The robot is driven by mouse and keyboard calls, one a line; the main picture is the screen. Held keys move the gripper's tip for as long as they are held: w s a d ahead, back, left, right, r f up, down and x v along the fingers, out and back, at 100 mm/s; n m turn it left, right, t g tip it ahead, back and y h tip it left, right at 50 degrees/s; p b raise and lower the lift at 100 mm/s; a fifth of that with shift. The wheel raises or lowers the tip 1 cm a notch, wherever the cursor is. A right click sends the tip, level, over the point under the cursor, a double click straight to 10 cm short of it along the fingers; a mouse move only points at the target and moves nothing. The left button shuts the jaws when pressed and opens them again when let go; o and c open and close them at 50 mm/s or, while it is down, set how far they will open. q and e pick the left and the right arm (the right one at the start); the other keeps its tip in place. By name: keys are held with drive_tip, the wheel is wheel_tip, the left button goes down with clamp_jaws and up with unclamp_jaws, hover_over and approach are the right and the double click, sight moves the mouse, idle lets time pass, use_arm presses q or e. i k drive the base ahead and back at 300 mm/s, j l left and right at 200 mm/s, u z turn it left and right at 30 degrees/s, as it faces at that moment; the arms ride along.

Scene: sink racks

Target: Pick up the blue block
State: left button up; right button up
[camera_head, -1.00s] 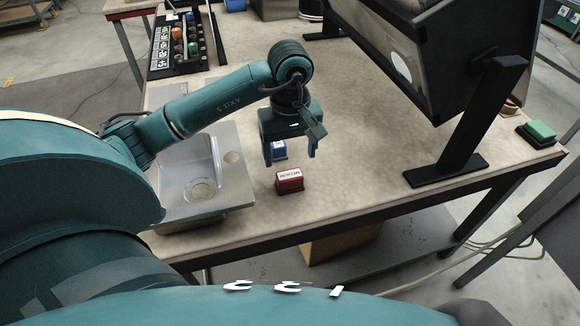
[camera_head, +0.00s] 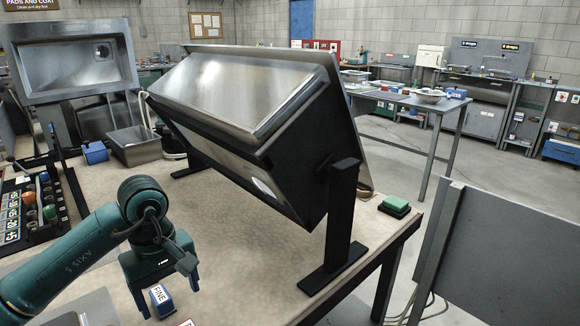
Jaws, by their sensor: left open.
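The blue block (camera_head: 162,302) has a white face lettered "FINE" and sits low in the picture on the worktop. My left gripper (camera_head: 167,295) is open, with one finger on each side of the block's place in the picture. I cannot tell whether either finger touches it. The block's lower part is close to the picture's bottom edge. My right gripper is not in view.
A red block (camera_head: 187,323) is cut off at the bottom edge. A large tilted steel sink on a black stand (camera_head: 336,215) fills the middle. A green-topped pad (camera_head: 396,203) lies at the right edge. A black tray of tools (camera_head: 30,212) is at left.

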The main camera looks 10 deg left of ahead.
sight(162, 301)
drive_tip(key=k+l, duration=0.75)
drive_tip(key=k, duration=0.1)
